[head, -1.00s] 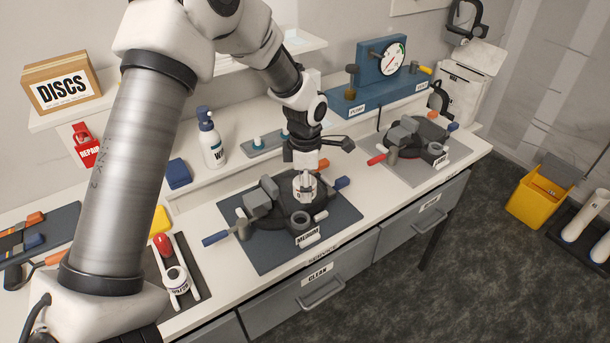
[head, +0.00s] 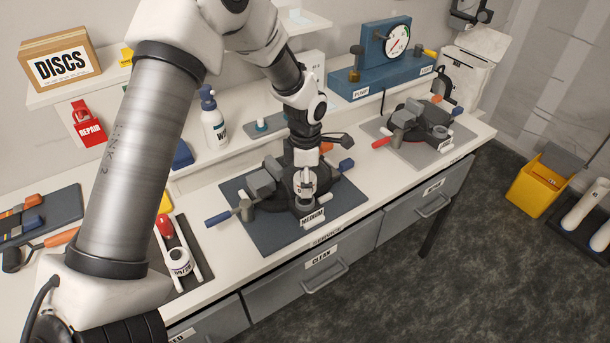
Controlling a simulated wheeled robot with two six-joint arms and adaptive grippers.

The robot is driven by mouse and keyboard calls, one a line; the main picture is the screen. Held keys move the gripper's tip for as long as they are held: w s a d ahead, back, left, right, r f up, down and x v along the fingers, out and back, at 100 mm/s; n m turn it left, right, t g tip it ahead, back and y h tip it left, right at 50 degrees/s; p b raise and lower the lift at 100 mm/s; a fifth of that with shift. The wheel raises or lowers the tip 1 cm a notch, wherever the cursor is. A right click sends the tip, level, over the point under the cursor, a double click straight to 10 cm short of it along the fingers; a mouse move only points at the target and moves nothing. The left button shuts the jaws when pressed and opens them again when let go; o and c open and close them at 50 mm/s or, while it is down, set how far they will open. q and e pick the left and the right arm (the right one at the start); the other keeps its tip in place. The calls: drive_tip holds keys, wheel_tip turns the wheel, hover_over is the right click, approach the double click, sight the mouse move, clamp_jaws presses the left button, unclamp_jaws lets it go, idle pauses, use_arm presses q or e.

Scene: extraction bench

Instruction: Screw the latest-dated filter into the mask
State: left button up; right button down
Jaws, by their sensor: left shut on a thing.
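The dark mask (head: 275,196) lies face up in a holder on a dark mat, behind a MEDIUM label. Its round port (head: 304,206) faces up at the front. My left gripper (head: 306,168) points down over the mask and is shut on a small whitish filter (head: 305,184). The filter is upright, right above the port; I cannot tell whether they touch. Any date on it is too small to read. My right gripper is not in view.
A second mask (head: 423,122) lies on a grey mat (head: 385,135) at the right. A blue gauge stand (head: 375,75), a pump bottle (head: 213,122) and a DISCS box (head: 60,62) stand behind. Tools lie at the far left. The bench's front strip is clear.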

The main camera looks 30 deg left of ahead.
use_arm(q)
drive_tip(key=shift+f, duration=0.25)
drive_tip(key=shift+s+r, duration=0.1)
idle(0.8)
drive_tip(key=shift+p, duration=0.4)
idle(0.4)
drive_tip(key=shift+f+b, duration=0.5)
drive_tip(key=shift+f, duration=0.85)
